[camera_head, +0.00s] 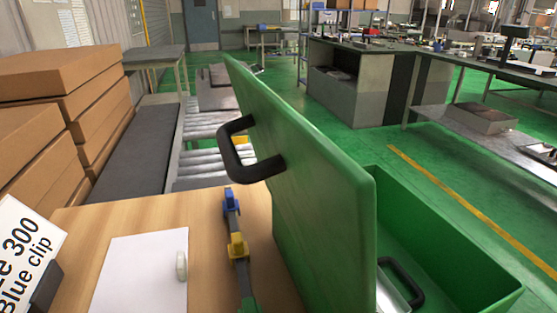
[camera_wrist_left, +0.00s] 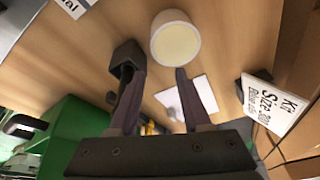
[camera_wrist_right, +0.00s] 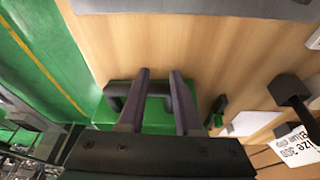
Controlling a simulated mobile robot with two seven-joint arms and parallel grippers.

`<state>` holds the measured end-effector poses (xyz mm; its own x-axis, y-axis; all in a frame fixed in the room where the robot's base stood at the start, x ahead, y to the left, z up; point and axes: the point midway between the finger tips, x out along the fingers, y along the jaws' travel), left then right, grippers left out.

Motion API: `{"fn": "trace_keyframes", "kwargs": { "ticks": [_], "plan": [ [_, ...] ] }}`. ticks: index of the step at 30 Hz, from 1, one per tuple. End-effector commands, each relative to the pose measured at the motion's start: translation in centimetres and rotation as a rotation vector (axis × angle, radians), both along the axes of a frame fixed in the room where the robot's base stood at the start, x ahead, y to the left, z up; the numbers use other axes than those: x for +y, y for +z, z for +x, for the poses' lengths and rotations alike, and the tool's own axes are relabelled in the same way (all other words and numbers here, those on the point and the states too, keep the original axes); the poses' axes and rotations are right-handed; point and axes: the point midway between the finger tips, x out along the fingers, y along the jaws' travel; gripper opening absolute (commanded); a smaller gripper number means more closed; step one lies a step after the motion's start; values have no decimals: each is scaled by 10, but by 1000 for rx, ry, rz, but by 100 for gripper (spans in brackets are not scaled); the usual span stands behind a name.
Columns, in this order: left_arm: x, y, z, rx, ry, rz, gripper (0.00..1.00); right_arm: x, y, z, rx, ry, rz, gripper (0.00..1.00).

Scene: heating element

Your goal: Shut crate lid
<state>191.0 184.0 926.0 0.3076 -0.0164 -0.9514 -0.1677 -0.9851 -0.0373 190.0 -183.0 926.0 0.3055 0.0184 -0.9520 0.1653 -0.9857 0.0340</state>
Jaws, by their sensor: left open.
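The green crate (camera_head: 440,245) stands at the right end of the wooden table. Its green lid (camera_head: 325,170) is raised steeply open, with a black handle (camera_head: 228,158) on its left face. A second black handle (camera_head: 408,278) shows at the crate's near end. Neither gripper is in the head view. My left gripper (camera_wrist_left: 157,72) is open and empty above the table; a green part (camera_wrist_left: 75,130) shows at left. My right gripper (camera_wrist_right: 159,72) has its fingers apart over a green part (camera_wrist_right: 155,118) with a black handle (camera_wrist_right: 116,90); I cannot tell which handle or whether they touch.
A white round container (camera_wrist_left: 176,40) and a black block (camera_wrist_left: 127,56) are near my left fingertips. Cardboard boxes (camera_head: 60,75) are stacked at left.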

Motion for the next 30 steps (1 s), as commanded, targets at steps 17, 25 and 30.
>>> {"fn": "trace_keyframes", "kwargs": {
  "ticks": [17,25,30],
  "plan": [
    [-26,61,74,-443,429,-503,0,0,60,0,1,1,0,33],
    [-37,104,81,-574,687,-1196,0,0,62,0,1,1,0,33],
    [-33,130,70,-542,746,-1506,0,0,62,0,1,0,0,33]
  ]
}}
